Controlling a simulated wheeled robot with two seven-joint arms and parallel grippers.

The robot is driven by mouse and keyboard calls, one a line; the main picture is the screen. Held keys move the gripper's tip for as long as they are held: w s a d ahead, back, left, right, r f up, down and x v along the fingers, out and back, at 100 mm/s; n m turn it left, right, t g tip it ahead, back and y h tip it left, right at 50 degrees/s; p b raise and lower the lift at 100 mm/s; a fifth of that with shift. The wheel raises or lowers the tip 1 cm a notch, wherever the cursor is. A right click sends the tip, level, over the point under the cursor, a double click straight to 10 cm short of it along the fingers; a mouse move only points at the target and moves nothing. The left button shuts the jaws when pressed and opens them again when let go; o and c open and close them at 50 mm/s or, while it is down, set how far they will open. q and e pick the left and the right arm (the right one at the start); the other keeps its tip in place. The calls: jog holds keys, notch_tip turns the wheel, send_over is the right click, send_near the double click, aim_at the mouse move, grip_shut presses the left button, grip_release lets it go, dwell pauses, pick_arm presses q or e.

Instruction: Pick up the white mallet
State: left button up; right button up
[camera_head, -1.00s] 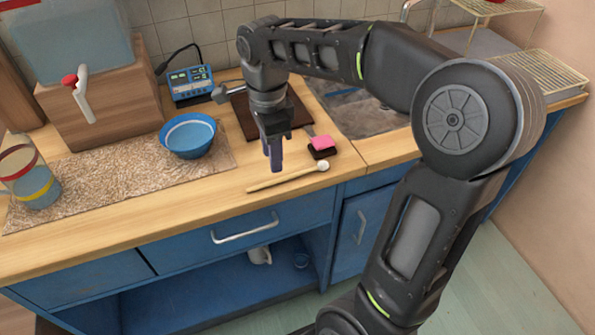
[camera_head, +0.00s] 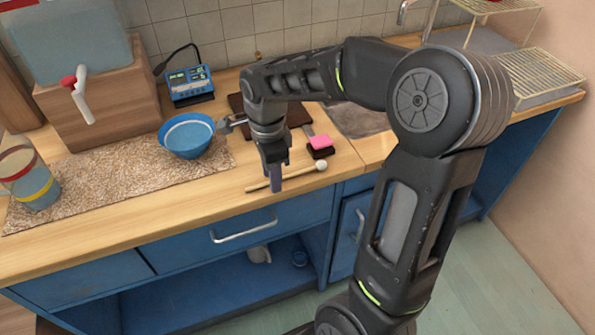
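The white mallet (camera_head: 305,172) lies on the wooden counter near its front edge, a pale stick with a round white head at its right end. My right gripper (camera_head: 276,186) points down over the mallet's stick and hides part of it. Its fingers overlap in this view, so I cannot tell how far apart they are, or whether they touch the stick. My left gripper is not in view.
A blue bowl (camera_head: 188,137) stands on a speckled mat (camera_head: 110,185). Behind the mallet are a pink and black sponge (camera_head: 320,143) and a dark board (camera_head: 296,116). A striped glass jar (camera_head: 30,180) stands at the left.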

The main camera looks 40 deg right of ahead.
dwell(0.6)
grip_shut()
dwell(1.2)
